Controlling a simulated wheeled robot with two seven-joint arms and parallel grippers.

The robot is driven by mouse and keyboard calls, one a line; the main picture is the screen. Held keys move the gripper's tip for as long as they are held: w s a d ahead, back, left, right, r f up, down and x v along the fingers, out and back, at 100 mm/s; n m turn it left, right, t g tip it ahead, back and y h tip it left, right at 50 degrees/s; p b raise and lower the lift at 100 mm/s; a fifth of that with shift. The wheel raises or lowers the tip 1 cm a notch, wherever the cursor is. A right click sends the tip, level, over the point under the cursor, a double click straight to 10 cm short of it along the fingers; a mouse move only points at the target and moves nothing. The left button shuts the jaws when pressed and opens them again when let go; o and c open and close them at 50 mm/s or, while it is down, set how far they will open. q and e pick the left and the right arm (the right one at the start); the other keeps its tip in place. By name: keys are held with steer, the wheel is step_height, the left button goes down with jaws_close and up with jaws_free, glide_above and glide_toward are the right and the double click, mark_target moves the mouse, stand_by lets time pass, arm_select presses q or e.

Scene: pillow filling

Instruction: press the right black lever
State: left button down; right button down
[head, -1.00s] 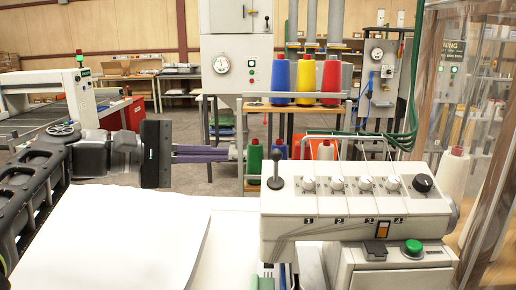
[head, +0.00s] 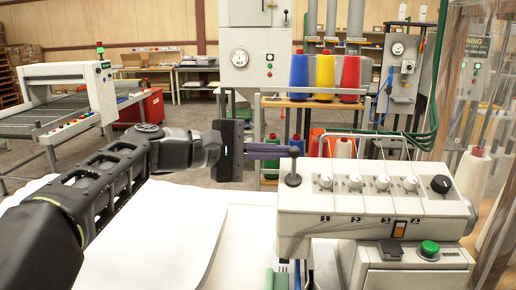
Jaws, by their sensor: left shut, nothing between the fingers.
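A black ball-topped lever (head: 293,172) stands upright at the left end of the white machine's top (head: 375,215). My left gripper (head: 298,151) comes in from the left, shut and empty, its purple-grey fingers pointing right. Its fingertips overlap the lever's ball in the picture; I cannot tell whether they touch it. A flat black tab (head: 391,249) sits lower on the machine's front, left of a green button (head: 429,248). A black knob (head: 440,184) is at the top right of the machine. My right gripper is not in view.
White fabric (head: 150,235) lies flat left of the machine. A rack with blue, yellow and red thread cones (head: 325,77) stands behind it. Clear plastic sheeting (head: 495,150) hangs at the right. Four white knobs line the machine's top beside the lever.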

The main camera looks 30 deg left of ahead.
mark_target(293, 153)
arm_select(q)
steer(key=shift+w+d, duration=0.25)
steer(key=shift+w, duration=0.05)
steer(key=shift+f, duration=0.1)
steer(key=shift+b, duration=0.45)
steer(key=shift+s+d+m+t+b, duration=0.1)
steer(key=shift+s+m+t+b, duration=0.2)
steer(key=shift+b, duration=0.65)
steer(key=s+m+t+h+b, duration=0.1)
steer(key=m+b, duration=0.1)
steer(key=b, duration=0.4)
steer(key=s+d+m+t+b, duration=0.1)
steer(key=m+b, duration=0.1)
steer(key=b, duration=0.5)
steer(key=s+m+t+h+b, duration=0.1)
steer(key=m+b, duration=0.2)
steer(key=b, duration=0.3)
steer(key=shift+d+f+h+b, duration=0.3)
steer(key=shift+f+b, duration=0.05)
steer(key=shift+b, duration=0.05)
steer(key=shift+r+p, duration=0.55)
steer(key=shift+p, duration=0.2)
steer(key=shift+f, duration=0.1)
